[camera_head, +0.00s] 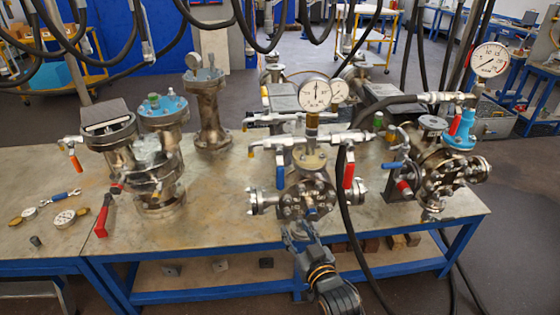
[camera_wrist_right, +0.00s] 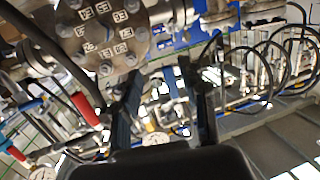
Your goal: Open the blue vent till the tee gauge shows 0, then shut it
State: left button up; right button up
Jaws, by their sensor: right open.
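The centre vessel (camera_head: 305,185) stands on the steel bench, with a round bolted flange facing me. A dial gauge (camera_head: 316,92) stands on the stem above it; its needle looks near upright, but its reading is too small to tell. The blue vent handle (camera_head: 280,176) hangs down at the vessel's upper left. A red handle (camera_head: 348,170) hangs at its upper right. My right gripper (camera_head: 297,230) is open, just in front of and below the flange, apart from the blue handle. In the wrist view the open fingers (camera_wrist_right: 165,100) have nothing evident between them. My left gripper is out of view.
A black hose (camera_head: 344,210) hangs close right of the vessel. A gauged vessel (camera_head: 432,165) stands right, another vessel (camera_head: 155,160) left with a red lever (camera_head: 103,215). Small loose gauges (camera_head: 64,219) lie at the left. Bare bench (camera_head: 215,225) shows left of the centre vessel.

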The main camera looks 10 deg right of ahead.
jog(key=t, duration=0.2)
send_near(282, 176)
jog(key=w+p, duration=0.1)
jog(key=w, duration=0.2)
jog(key=w+a+p, duration=0.1)
jog(key=w, duration=0.2)
jog(key=w+p, duration=0.1)
jog(key=w, duration=0.2)
jog(key=shift+a+r, duration=0.15)
jog(key=shift+a, duration=0.2)
jog(key=shift+w+a+p, duration=0.2)
jog(key=shift+w+p, duration=0.1)
jog(key=shift+w, duration=0.65)
grip_shut()
